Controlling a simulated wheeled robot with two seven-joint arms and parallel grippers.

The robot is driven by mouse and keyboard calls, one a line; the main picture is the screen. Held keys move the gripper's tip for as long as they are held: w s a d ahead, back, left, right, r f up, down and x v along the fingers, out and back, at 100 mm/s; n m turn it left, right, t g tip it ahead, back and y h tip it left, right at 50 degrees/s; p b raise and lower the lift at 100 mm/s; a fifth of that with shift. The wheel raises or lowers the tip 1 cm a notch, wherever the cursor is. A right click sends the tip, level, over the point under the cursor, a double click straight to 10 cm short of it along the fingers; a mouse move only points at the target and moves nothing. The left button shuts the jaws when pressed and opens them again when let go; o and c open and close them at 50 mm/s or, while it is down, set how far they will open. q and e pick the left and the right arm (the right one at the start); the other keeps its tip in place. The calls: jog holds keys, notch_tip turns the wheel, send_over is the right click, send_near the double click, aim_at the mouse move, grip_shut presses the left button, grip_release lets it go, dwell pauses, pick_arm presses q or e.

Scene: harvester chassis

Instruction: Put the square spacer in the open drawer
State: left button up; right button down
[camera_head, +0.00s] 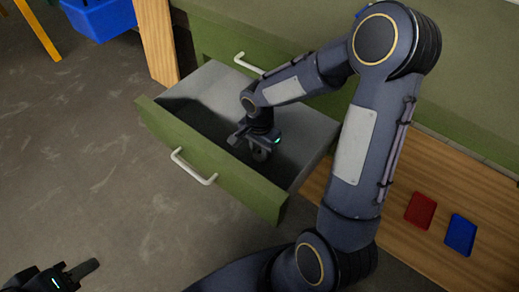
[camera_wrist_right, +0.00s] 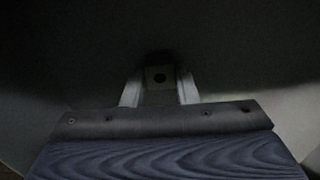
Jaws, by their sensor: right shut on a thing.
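The square spacer (camera_wrist_right: 160,76), a small dark grey piece with a round hole, sits between the two pale fingers of my right gripper (camera_wrist_right: 160,90) in the right wrist view. The fingers are shut on it. In the head view my right gripper (camera_head: 260,152) points down inside the open green drawer (camera_head: 220,160), below its rim level or close to it; the exact height above the drawer floor is unclear. The spacer is not clearly visible there. My left gripper (camera_head: 75,272) is at the bottom left, away from the drawer, and its opening is unclear.
The drawer has a white handle (camera_head: 193,167) and pale inner sides. Another white handle (camera_head: 248,64) is on the cabinet behind. A red tray (camera_head: 421,210) and a blue tray (camera_head: 460,235) lie on the wooden surface (camera_head: 400,240) at right. A blue bin (camera_head: 100,17) is at upper left.

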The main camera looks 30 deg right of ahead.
jog(key=shift+f, duration=0.2)
jog(key=c, duration=1.1)
grip_release()
jog(key=shift+c, duration=0.2)
jog(key=shift+r, duration=0.15)
